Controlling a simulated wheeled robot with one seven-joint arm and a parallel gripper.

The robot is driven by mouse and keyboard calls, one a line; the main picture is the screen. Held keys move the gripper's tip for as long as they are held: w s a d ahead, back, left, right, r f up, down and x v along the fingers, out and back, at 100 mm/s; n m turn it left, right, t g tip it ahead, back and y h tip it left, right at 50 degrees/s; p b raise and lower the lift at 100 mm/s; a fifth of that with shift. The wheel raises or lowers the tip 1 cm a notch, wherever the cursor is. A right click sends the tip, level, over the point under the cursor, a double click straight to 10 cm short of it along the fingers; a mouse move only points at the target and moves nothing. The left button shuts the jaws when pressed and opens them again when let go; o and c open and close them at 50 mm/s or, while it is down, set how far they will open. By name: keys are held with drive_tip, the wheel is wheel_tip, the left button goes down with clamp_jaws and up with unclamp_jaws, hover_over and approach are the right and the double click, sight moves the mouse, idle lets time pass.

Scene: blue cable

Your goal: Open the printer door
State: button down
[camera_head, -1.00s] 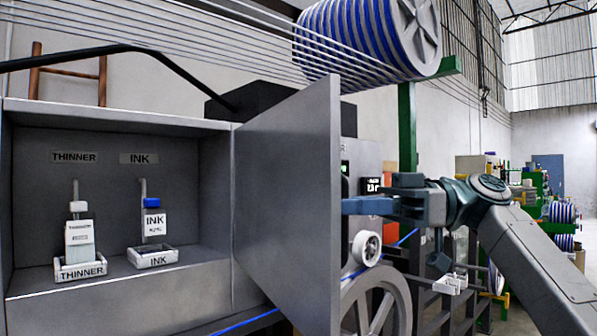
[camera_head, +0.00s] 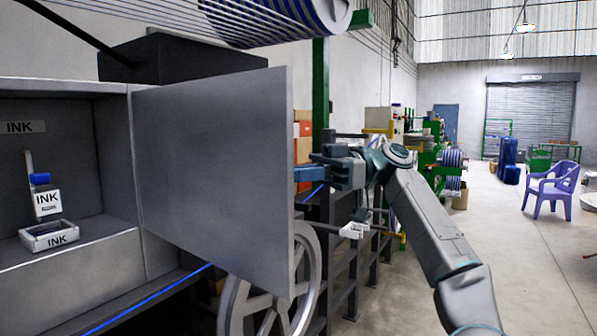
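A large spoked wheel (camera_head: 275,295) stands below the door. A striped cable spool (camera_head: 285,15) hangs above. Dark metal racks (camera_head: 350,260) stand behind my arm. A purple chair (camera_head: 552,188) is farther right, and the floor (camera_head: 530,270) there is clear.

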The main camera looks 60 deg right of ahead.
drive_tip(key=shift+w, duration=0.25)
drive_tip(key=c, duration=1.6)
unclamp_jaws()
drive_tip(key=shift+w+f, duration=0.1)
drive_tip(key=shift+c, duration=0.2)
drive_tip(key=shift+o, duration=0.8)
drive_tip(key=shift+w+f, duration=0.1)
drive_tip(key=shift+w, duration=0.45)
drive_tip(key=shift+s, duration=0.3)
drive_tip(key=shift+s+d, duration=0.1)
